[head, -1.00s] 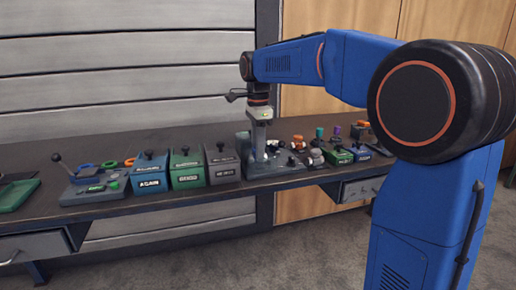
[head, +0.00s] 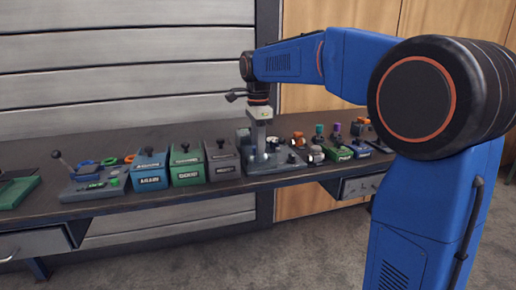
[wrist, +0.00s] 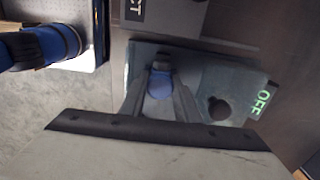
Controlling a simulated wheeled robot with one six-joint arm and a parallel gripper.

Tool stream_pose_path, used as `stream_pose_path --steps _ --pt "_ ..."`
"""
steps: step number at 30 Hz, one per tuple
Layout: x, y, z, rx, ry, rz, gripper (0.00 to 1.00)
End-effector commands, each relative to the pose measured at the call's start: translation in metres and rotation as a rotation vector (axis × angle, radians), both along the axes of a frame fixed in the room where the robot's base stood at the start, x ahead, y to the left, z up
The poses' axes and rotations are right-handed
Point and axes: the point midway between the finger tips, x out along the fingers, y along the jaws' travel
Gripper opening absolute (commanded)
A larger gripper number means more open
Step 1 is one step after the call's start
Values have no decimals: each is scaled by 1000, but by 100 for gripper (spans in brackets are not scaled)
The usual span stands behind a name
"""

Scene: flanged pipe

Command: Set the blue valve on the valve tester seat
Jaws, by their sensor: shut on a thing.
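My gripper (head: 258,148) points straight down over the valve tester (head: 241,140), a grey fixture near the middle of the bench. In the wrist view, my gripper (wrist: 160,104) is shut on the blue valve (wrist: 160,88), whose rounded blue part shows between the two fingers. The tester's grey plate (wrist: 205,78) lies beneath, with a round dark hole to the right of the fingers and a green "OFF" display (wrist: 262,101). The valve's lower end and the seat are hidden, so I cannot tell whether they touch.
Blue (head: 150,170), green (head: 186,165) and dark grey (head: 222,160) labelled boxes stand left of the tester. A lever fixture (head: 92,182) with coloured rings is farther left. Several small valves with orange, green and purple tops stand close on the right. Bare bench lies behind the boxes.

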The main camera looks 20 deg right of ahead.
Motion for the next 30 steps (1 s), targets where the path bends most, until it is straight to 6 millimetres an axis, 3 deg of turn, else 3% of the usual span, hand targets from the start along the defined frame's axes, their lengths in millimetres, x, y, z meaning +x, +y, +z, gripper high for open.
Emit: stream_pose_path --steps 10,11,13,14,19,22,30 --pt "0 0 0 0 -1 0 0" --pt "0 0 0 0 -1 0 31" --pt "0 0 0 0 -1 0 48" --pt "0 0 0 0 -1 0 51" --pt "0 0 0 0 -1 0 51" --pt "0 0 -1 0 0 0 60" --pt "1 0 -1 0 -2 0 60"
